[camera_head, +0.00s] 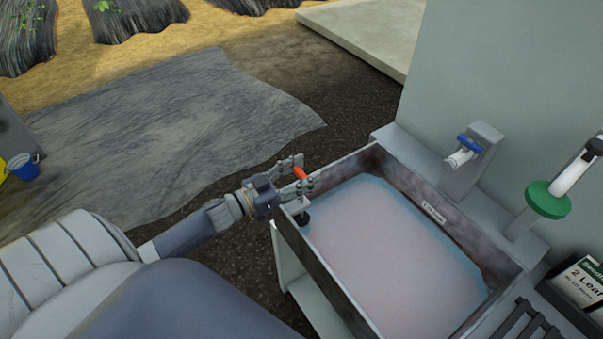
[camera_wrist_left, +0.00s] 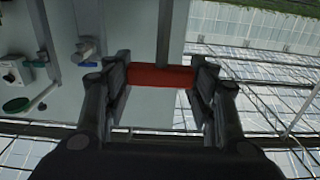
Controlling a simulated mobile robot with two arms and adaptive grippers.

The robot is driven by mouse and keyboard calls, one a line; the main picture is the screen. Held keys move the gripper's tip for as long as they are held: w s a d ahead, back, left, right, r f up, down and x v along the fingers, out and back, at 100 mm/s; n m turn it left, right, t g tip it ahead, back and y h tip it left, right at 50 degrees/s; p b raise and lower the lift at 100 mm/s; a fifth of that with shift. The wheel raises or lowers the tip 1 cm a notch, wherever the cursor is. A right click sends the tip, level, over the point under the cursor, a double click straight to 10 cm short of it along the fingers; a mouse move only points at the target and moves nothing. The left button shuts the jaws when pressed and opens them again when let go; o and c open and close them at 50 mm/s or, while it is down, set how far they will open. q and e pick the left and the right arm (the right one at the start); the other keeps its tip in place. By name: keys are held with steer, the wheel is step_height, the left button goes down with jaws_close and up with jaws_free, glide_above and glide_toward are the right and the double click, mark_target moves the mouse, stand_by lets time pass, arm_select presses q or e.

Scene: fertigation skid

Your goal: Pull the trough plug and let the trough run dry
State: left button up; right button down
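The trough (camera_head: 355,310) is a grey-brown rectangular basin on a pale stand. It holds cloudy pinkish water (camera_head: 390,250) with a bluish edge. My left gripper (camera_head: 301,175) is above the trough's near left corner, shut on a red handle (camera_head: 300,173). In the left wrist view the red bar (camera_wrist_left: 160,76) spans between the fingertips, with a thin grey stem (camera_wrist_left: 164,35) running from it. My right gripper is out of view.
A blue-handled tap (camera_head: 461,155) is on the back ledge. A green disc (camera_head: 548,199) on a white pipe stands to its right. A dark box with a label (camera_head: 582,285) is at far right. A blue bucket (camera_head: 24,167) stands far left. Grey ground sheet (camera_head: 160,130) lies clear.

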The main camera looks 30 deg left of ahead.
arm_select(q)
steer(key=shift+o, duration=1)
steer(key=shift+s+a+f, duration=0.1)
steer(key=shift+s, duration=0.15)
steer(key=v, duration=1.1)
steer(key=shift+s, duration=0.2)
steer(key=shift+a, duration=0.1)
